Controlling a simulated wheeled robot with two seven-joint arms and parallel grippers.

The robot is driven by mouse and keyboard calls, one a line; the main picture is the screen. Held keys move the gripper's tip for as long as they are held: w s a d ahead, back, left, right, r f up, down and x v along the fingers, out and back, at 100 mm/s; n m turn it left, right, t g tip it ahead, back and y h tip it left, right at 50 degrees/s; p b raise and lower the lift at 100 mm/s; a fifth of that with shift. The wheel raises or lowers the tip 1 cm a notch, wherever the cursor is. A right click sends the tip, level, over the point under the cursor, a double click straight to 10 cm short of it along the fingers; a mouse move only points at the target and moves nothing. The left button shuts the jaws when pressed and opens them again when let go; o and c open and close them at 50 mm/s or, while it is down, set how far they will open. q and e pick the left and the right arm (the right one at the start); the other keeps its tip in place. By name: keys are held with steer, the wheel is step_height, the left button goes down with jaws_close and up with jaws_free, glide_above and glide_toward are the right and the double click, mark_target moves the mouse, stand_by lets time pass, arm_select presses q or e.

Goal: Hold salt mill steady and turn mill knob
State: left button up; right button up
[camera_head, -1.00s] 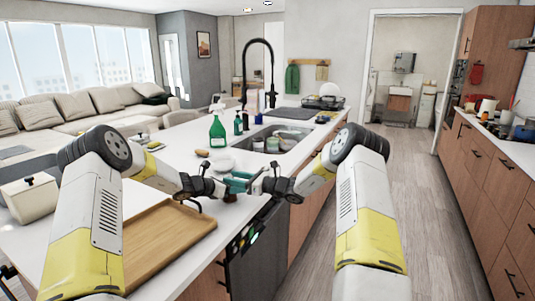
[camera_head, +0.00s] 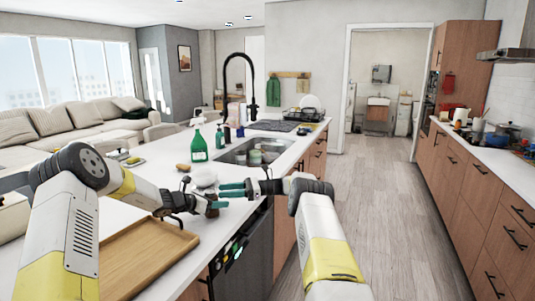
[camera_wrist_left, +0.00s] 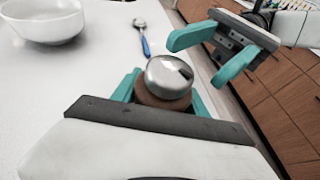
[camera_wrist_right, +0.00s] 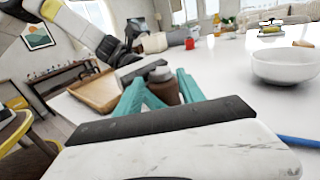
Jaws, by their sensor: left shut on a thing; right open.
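The salt mill has a shiny silver knob (camera_wrist_left: 168,76) on top and a brown body (camera_wrist_left: 160,100). In the left wrist view it stands between the teal fingers of my left gripper, which is shut on it. In the head view my left gripper (camera_head: 212,205) is over the counter's near edge, and the mill is mostly hidden there. My right gripper (camera_head: 232,189) is open, just right of the left one. The left wrist view shows it apart from the knob. In the right wrist view the mill (camera_wrist_right: 163,86) shows ahead, between the right gripper's fingers.
A wooden tray (camera_head: 150,258) lies on the counter at the near left. A white bowl (camera_wrist_left: 42,28) and a blue-handled spoon (camera_wrist_left: 142,38) lie near the mill. A green bottle (camera_head: 198,147) stands beside the sink (camera_head: 262,152). The aisle floor (camera_head: 370,185) is clear.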

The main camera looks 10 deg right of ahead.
steer(key=d, duration=0.8)
steer(key=w+h, duration=0.1)
steer(key=w+f+h, duration=0.1)
steer(key=w+f+t+h, duration=0.1)
steer(key=h, duration=0.1)
steer(key=shift+w+a+f+n, duration=0.1)
steer(key=shift+a+f+n, duration=0.15)
steer(key=shift+a+n, duration=0.15)
steer(key=w+h, duration=0.1)
steer(key=w+d+f+n+t+h, duration=0.1)
steer(key=w+h, duration=0.1)
steer(key=shift+d+f, duration=0.1)
steer(key=w+d+n+t+h, duration=0.1)
steer(key=w+h, duration=0.1)
steer(key=w+d+n+t+h, duration=0.1)
steer(key=w+d+h, duration=0.1)
steer(key=w+d+n+t+h, duration=0.1)
steer(key=w+d+h, duration=0.1)
steer(key=shift+w+d+r, duration=0.15)
steer(key=shift+d+r, duration=0.1)
steer(key=shift+r, duration=0.15)
steer(key=w+d+r+n+t+h, duration=0.4)
steer(key=w+d+r+n+h, duration=0.3)
steer(key=r, duration=0.3)
steer(key=shift+w+n+h, duration=0.4)
steer(key=shift+w+n, duration=0.05)
steer(key=shift+n, duration=0.25)
steer(key=shift+o, duration=0.4)
steer(key=shift+r, duration=0.1)
